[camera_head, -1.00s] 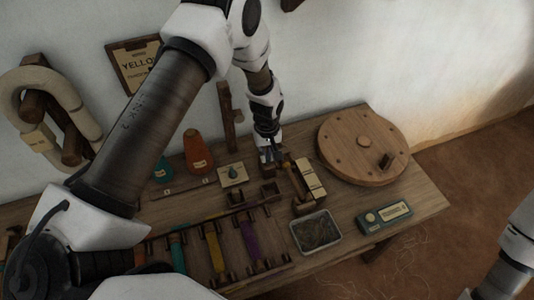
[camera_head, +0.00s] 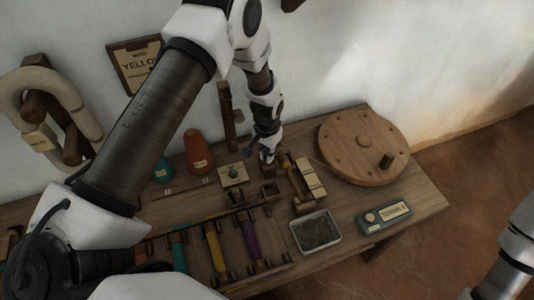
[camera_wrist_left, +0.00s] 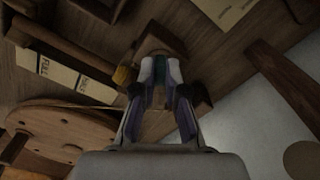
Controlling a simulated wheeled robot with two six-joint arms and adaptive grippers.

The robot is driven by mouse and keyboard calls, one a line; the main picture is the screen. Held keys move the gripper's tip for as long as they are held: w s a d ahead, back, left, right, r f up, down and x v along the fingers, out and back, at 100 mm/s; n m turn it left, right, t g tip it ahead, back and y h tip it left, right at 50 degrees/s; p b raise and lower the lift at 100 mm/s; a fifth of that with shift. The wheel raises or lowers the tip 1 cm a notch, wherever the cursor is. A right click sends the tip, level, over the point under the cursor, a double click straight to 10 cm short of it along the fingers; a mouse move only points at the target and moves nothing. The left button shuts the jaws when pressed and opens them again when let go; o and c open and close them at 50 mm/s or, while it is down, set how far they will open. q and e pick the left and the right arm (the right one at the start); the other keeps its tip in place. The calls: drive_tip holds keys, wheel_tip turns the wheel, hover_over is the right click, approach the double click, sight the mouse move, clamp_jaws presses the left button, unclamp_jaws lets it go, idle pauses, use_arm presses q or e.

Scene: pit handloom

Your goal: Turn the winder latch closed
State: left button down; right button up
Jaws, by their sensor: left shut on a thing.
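My left gripper (camera_head: 268,157) reaches down to the back left end of the wooden winder (camera_head: 286,172). In the left wrist view its two fingers (camera_wrist_left: 160,72) are shut on a small part, which I take to be the winder latch. The fingers hide most of it; only a dark teal strip shows between them. A brown wooden block (camera_wrist_left: 157,40) of the winder is just beyond the fingertips. The latch's exact angle cannot be told. My right gripper is out of view; only part of that arm shows at the right edge.
A round wooden disc (camera_head: 350,145) with a peg lies right of the winder. A metal tray (camera_head: 318,240) and a teal box (camera_head: 372,221) are in front. A wooden post (camera_head: 227,118) and orange cone (camera_head: 197,152) stand left.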

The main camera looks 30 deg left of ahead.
use_arm(q)
drive_tip(key=m, duration=0.6)
drive_tip(key=shift+m, duration=0.3)
idle(0.4)
drive_tip(key=c, duration=1.2)
unclamp_jaws()
drive_tip(key=shift+f, duration=0.1)
wheel_tip(320, 180, up, 12)
drive_tip(key=shift+w, duration=0.1)
